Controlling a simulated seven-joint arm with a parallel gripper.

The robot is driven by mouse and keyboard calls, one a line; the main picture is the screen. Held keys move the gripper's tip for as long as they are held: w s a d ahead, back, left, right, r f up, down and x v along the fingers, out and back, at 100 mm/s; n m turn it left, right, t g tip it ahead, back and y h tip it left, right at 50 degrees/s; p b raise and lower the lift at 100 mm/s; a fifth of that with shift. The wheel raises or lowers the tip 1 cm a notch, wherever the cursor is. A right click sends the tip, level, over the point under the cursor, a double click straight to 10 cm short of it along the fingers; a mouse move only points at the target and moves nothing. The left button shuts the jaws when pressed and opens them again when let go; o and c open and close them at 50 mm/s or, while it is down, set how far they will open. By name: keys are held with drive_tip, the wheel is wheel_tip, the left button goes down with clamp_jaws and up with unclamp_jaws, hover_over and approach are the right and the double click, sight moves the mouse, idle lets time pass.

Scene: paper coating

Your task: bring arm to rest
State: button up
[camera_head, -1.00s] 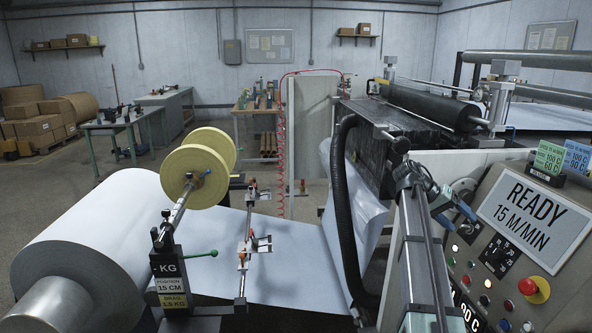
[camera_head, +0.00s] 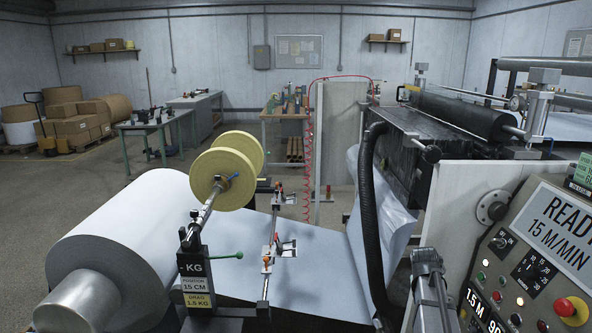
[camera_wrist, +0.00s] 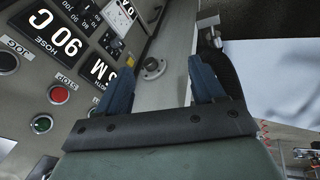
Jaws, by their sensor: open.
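My gripper (camera_wrist: 158,88) shows in the wrist view with its two dark blue fingers spread apart and nothing between them. Past the fingers is the pale front of the machine housing, with a small round metal fitting (camera_wrist: 153,68) on it. In the head view only a grey part of my arm (camera_head: 430,270) shows at the bottom, left of the control panel. The gripper's fingers do not show in that view.
The control panel (camera_head: 540,255), reading READY 15 M/MIN, is at the right. A black hose (camera_head: 367,215) hangs near my arm.

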drive_tip(key=s+a+f+g+y, duration=0.1)
drive_tip(key=s+a+f, duration=0.4)
drive_tip(key=f, duration=0.3)
drive_tip(key=s+a+f+n+g+y, duration=0.1)
drive_tip(key=s+a+f, duration=0.3)
drive_tip(key=s+f, duration=0.3)
drive_tip(key=s+a+f+g+y, duration=0.15)
drive_tip(key=s+a+f, duration=0.3)
drive_tip(key=f, duration=0.45)
drive_tip(key=s+a+f+g, duration=0.1)
drive_tip(key=s+a+f, duration=0.2)
drive_tip(key=s, duration=0.7)
drive_tip(key=s+a+f+n+g, duration=0.1)
drive_tip(key=s+a+f, duration=0.3)
drive_tip(key=s+f, duration=0.4)
drive_tip(key=s+a+f+n+g, duration=0.1)
drive_tip(key=s+a+f+g, duration=0.2)
drive_tip(key=s, duration=0.9)
wheel_tip(320, 180, down, 2)
drive_tip(key=shift+a+f, duration=0.25)
drive_tip(key=shift+a, duration=0.25)
drive_tip(key=shift+g, duration=0.25)
drive_tip(key=shift+c, duration=0.2)
